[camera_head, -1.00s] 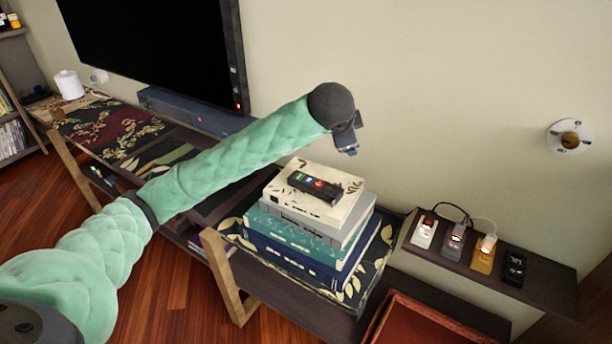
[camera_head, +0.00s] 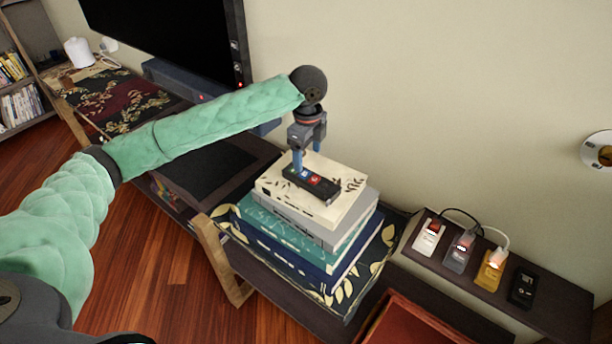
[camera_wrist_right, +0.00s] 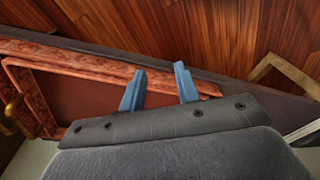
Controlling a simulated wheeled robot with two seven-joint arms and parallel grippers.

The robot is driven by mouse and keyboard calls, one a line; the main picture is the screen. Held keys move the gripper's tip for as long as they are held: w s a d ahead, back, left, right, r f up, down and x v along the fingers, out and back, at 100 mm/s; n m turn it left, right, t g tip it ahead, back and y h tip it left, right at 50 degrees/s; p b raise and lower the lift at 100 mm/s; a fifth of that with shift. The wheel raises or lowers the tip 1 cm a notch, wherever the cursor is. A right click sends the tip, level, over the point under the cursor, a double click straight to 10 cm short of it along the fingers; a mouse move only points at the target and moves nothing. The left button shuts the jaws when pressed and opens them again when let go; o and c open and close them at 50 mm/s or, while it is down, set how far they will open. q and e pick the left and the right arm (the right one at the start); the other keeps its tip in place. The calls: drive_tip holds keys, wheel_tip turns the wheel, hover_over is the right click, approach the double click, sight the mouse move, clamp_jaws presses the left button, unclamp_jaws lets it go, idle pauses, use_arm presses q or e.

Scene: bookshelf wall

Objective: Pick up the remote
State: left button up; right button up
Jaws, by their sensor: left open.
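The black remote (camera_head: 322,186) with coloured buttons lies on top of a stack of books, on the cream book (camera_head: 332,210). My left gripper (camera_head: 305,172) points down over the remote's left part, its blue fingers open. The fingers cover part of the remote; whether they touch it I cannot tell. My right gripper (camera_wrist_right: 158,86) shows only in the right wrist view, with its two blue fingers apart and nothing between them.
Grey, teal and blue books lie under the cream one on a low bench. A dark shelf (camera_head: 465,282) at right holds several small devices with cables. A large television (camera_head: 165,35) stands behind my left arm. A reddish framed panel (camera_wrist_right: 75,90) lies below my right gripper.

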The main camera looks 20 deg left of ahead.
sight(306, 175)
use_arm(q)
drive_tip(key=shift+s+a+r+m, duration=0.2)
drive_tip(key=shift+s+m, duration=0.1)
drive_tip(key=shift+m, duration=0.2)
drive_tip(key=shift+w+d+f, duration=0.15)
drive_tip(key=shift+w+f, duration=0.15)
drive_tip(key=shift+f, duration=0.35)
drive_tip(key=shift+f+p, duration=0.3)
drive_tip(key=shift+f, duration=0.1)
drive_tip(key=shift+s+f, duration=0.2)
drive_tip(key=shift+f, duration=0.2)
wheel_tip(306, 175, down, 4)
drive_tip(key=shift+r+p, duration=0.1)
drive_tip(key=shift+p, duration=1)
drive_tip(key=shift+f, duration=0.7)
use_arm(e)
wheel_tip(306, 175, down, 10)
drive_tip(key=s+d, duration=0.1)
drive_tip(key=s, duration=0.1)
drive_tip(key=shift+s+d, duration=0.15)
drive_tip(key=shift+d, duration=0.25)
use_arm(q)
drive_tip(key=shift+c, duration=0.2)
use_arm(e)
drive_tip(key=shift+r, duration=0.1)
use_arm(q)
drive_tip(key=c, duration=1.1)
use_arm(e)
drive_tip(key=shift+s, duration=0.1)
